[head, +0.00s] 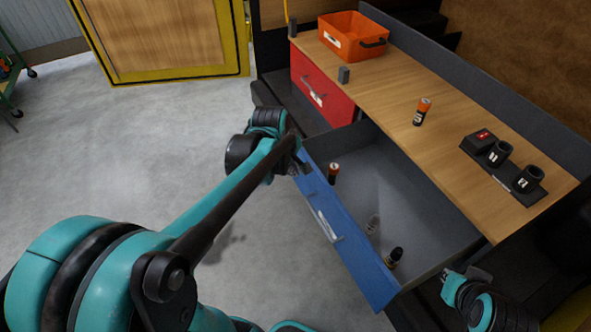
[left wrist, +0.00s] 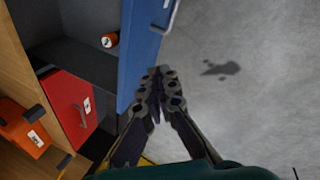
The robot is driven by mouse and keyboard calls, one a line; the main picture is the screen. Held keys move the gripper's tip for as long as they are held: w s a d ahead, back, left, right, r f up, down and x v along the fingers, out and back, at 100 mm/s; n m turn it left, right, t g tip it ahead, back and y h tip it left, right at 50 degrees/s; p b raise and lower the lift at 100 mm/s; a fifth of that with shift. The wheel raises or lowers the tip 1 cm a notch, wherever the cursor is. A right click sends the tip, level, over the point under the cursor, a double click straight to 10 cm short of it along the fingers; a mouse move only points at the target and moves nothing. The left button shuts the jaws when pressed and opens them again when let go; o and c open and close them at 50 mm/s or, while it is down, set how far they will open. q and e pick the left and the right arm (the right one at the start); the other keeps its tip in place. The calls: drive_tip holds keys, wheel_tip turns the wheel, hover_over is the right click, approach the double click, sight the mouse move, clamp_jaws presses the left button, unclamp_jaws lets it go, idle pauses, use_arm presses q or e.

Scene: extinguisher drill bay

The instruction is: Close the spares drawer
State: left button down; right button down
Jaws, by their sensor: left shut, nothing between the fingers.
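The spares drawer has a blue front (head: 345,240) and a grey inside, and it stands pulled far out from under the wooden bench top. A silver handle (head: 328,226) and a white label are on its front. In the left wrist view the blue front (left wrist: 143,50) rises just ahead of my fingers. My left gripper (head: 298,166) is shut and empty at the far end of the front, on its outer side; fingertips (left wrist: 157,84) show close to it, but I cannot tell if they touch. My right gripper (head: 452,278) is beside the drawer's near side, its fingers unclear.
On the bench are an orange bin (head: 352,38), another cell (head: 421,111) and a black holder (head: 500,165).

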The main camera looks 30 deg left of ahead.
use_arm(q)
drive_tip(key=w+a+f+n+g+h+p, duration=0.1)
drive_tip(key=w+a+f+n+g+p, duration=0.1)
drive_tip(key=w+a+f+n, duration=0.75)
drive_tip(key=w+d+f+n+b, duration=0.3)
drive_tip(key=f+b, duration=0.1)
drive_tip(key=f, duration=0.4)
drive_tip(key=shift+w+d+f+b, duration=0.15)
drive_tip(key=shift+f+b, duration=0.2)
drive_tip(key=shift+f, duration=0.05)
drive_tip(key=shift+d, duration=0.1)
